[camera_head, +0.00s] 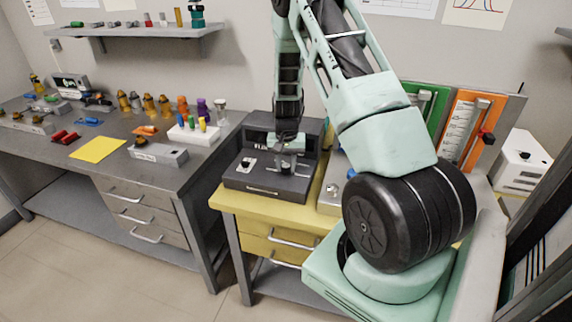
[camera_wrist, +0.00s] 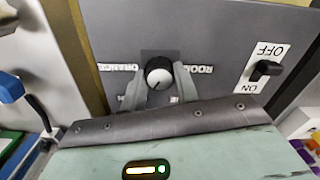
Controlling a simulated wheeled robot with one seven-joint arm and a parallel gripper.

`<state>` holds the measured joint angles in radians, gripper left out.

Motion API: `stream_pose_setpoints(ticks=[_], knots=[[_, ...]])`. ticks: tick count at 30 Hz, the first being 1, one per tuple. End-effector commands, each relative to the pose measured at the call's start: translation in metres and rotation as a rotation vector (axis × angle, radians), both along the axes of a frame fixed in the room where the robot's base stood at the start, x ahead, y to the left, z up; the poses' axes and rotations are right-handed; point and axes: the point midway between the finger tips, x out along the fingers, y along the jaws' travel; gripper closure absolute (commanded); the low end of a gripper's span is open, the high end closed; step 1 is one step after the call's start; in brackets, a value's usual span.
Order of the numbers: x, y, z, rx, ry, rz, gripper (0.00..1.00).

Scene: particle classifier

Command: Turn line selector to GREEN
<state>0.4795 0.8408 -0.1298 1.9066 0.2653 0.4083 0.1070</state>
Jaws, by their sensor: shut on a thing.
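The line selector is a round black knob with a white face (camera_wrist: 159,74) on a dark panel in the wrist view. My gripper (camera_wrist: 162,84) is shut on it, with one grey finger on each side. Labels flank the knob upside down in this view. The left one (camera_wrist: 118,67) seems to read ORANGE; the right one (camera_wrist: 199,69) is hard to read. The knob's pointer direction is unclear. In the head view, my gripper (camera_head: 288,155) is over the dark machine (camera_head: 262,187), and the knob is mostly hidden.
A black ON/OFF switch (camera_wrist: 264,70) is right of the knob in the wrist view. The machine stands on a yellow-topped cabinet (camera_head: 240,204). Green (camera_head: 427,100) and orange (camera_head: 466,125) panels stand behind my arm. A grey workbench (camera_head: 80,170) with several small parts is at left.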

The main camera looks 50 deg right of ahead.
Motion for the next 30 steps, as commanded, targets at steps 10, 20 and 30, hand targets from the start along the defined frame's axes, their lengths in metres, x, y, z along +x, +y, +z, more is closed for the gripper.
stream_pose_setpoints(ticks=[10,20,30], knots=[[0.0,0.0,0.001,-0.001,-0.001,0.0,0.61],[0.0,0.0,0.001,0.0,0.0,0.001,0.48],[0.002,-0.001,0.046,-0.004,-0.007,0.003,0.48]])
